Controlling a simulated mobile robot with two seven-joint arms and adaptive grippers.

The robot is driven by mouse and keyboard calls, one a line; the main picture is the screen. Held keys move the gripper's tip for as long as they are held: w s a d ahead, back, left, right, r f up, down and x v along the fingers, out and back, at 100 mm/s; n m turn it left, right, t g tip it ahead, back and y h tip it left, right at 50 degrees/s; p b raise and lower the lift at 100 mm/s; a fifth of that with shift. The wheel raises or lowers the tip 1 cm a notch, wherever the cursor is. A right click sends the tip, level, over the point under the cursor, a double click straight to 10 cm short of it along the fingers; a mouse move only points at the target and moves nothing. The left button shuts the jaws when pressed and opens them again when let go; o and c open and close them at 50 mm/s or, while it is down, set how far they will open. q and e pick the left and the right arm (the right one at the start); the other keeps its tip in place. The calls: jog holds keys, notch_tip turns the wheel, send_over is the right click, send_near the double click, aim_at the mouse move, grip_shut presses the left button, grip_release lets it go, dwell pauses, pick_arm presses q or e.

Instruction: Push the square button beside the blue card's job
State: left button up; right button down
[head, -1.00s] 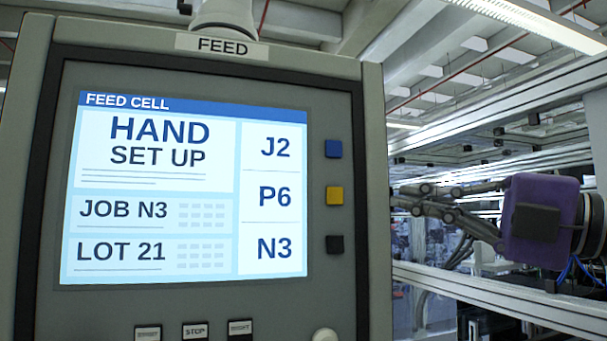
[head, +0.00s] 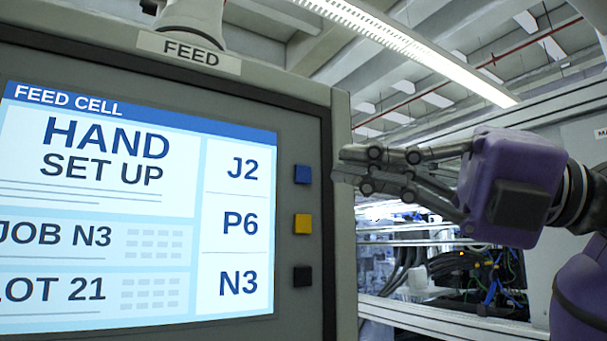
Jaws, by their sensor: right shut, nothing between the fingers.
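The FEED panel's screen (head: 150,295) reads "HAND SET UP" and "JOB N3", with J2, P6 and N3 in a column on its right. Beside them are three square buttons: a blue button (head: 302,174) by J2, a yellow button (head: 302,224) by P6 and a black button (head: 302,276) by N3. My right gripper (head: 343,166) is shut and empty, its fingertips pointing left near the panel's right edge. They are right of the blue button at about its height, apart from it. No blue card is in view. My left gripper is not in view.
The panel's grey housing (head: 343,270) ends just right of the buttons. Behind my right arm are metal rails (head: 450,325) and cables (head: 410,270). The space in front of the buttons looks clear.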

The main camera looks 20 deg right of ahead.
aim_at(312, 180)
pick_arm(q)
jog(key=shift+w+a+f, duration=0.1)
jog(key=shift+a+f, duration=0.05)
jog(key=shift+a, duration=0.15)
pick_arm(e)
jog(key=shift+w+a, duration=0.2)
jog(key=shift+w, duration=1.15)
jog(key=shift+w+a, duration=0.15)
jog(key=shift+w, duration=1.2)
jog(key=shift+w+a, duration=0.2)
jog(key=shift+w, duration=1.15)
jog(key=shift+w, duration=0.15)
jog(key=shift+w, duration=0.25)
jog(key=shift+w+a, duration=0.15)
jog(key=shift+w, duration=0.35)
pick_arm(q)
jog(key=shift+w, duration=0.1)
pick_arm(e)
jog(key=shift+s, duration=0.9)
